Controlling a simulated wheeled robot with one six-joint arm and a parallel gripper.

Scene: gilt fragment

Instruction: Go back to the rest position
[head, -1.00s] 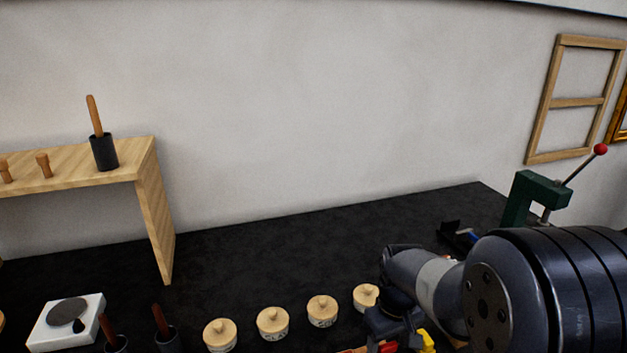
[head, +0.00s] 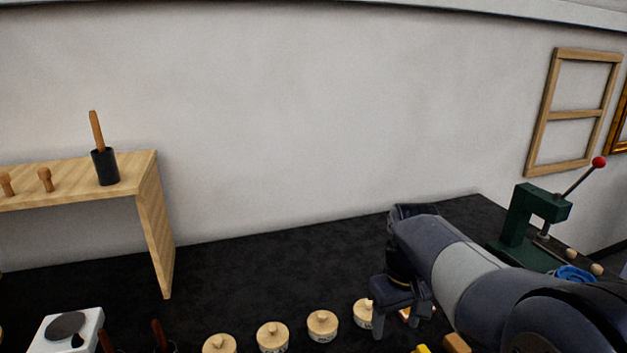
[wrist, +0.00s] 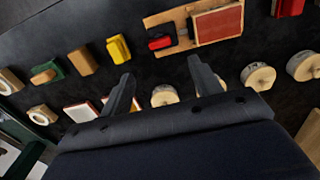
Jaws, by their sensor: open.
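My gripper (head: 403,308) hangs above the dark worktop (head: 270,262) at the lower right of the head view, beside the rightmost lidded jar (head: 364,313). In the wrist view the two fingers of my gripper (wrist: 160,88) stand wide apart with nothing held between them. Below them are the worktop and several small objects. My arm hides part of the worktop's right side in the head view.
A row of lidded jars (head: 272,336) runs along the front. A wooden shelf (head: 152,215) stands left, and a green press (head: 520,225) stands right. The wrist view shows a wooden board (wrist: 178,45), a yellow block (wrist: 118,48) and a green block (wrist: 48,72). The worktop's back middle is clear.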

